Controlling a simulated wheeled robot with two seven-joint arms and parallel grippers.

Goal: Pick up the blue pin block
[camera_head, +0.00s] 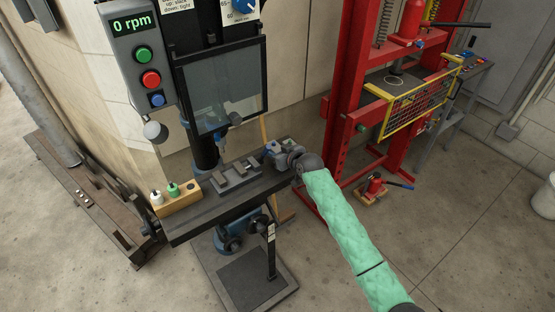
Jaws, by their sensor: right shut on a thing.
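My right gripper (280,153) is at the right end of the drill press table, at the end of my green-sleeved arm. It is shut on a small grey-blue block, which I take to be the blue pin block (271,146). The gripper's fingers are small here and partly hide the block. I cannot tell whether the block is touching the table or lifted clear. My left gripper is not in view.
The dark drill press table (210,222) carries a grey vise or fixture (234,178) and a wooden holder (178,202) with white and green bottles. A clear guard (222,92) hangs above. A red press (345,110) stands to the right.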

